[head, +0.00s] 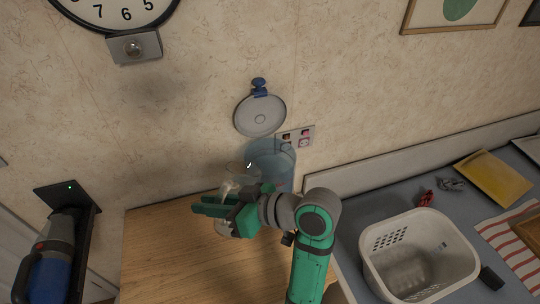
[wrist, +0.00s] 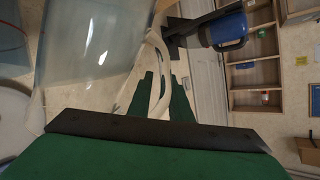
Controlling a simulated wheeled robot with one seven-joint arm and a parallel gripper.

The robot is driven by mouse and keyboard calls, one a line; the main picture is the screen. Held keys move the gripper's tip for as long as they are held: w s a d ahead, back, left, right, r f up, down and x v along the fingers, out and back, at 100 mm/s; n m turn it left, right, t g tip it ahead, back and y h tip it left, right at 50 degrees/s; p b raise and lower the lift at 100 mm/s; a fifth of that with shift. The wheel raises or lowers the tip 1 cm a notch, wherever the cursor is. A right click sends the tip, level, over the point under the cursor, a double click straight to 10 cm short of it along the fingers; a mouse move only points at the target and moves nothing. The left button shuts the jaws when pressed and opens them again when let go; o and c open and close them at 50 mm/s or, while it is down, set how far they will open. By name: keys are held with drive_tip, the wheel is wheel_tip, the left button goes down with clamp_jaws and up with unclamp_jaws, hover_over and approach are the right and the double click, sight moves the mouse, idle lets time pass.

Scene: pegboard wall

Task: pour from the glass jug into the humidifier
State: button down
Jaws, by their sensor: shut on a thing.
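The humidifier (head: 272,158) is a blue see-through tank at the back of the wooden table, by the wall. A round grey lid (head: 260,116) with a blue tab stands up above it, so its top looks open. My gripper (head: 205,206) is in front and to the left of the tank. In the wrist view my gripper (wrist: 162,92) is shut on the pale handle of the glass jug (wrist: 95,45). The jug is clear and lies left of the fingers there. In the head view my arm partly hides the jug; its tilt and contents are unclear.
The wooden table (head: 160,260) is bare at the left front. A socket plate (head: 295,137) is on the wall right of the tank. A white basket (head: 420,255) stands on the grey counter at right. A blue vacuum (head: 52,262) hangs at the left.

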drive_tip(key=shift+r, duration=0.25)
drive_tip(key=shift+w+d+r+m, duration=0.15)
drive_tip(key=shift+w+r+m, duration=0.15)
drive_tip(key=shift+r, duration=0.3)
drive_tip(key=shift+w+d+r+m+g, duration=0.1)
drive_tip(key=shift+w+r+m+g, duration=0.05)
drive_tip(key=shift+r+m+g, duration=0.2)
drive_tip(key=shift+w+r, duration=0.1)
idle(0.4)
drive_tip(key=shift+w+d+r+m+y, duration=0.25)
drive_tip(key=shift+w+d+r+y, duration=0.1)
drive_tip(key=shift+w+r, duration=0.3)
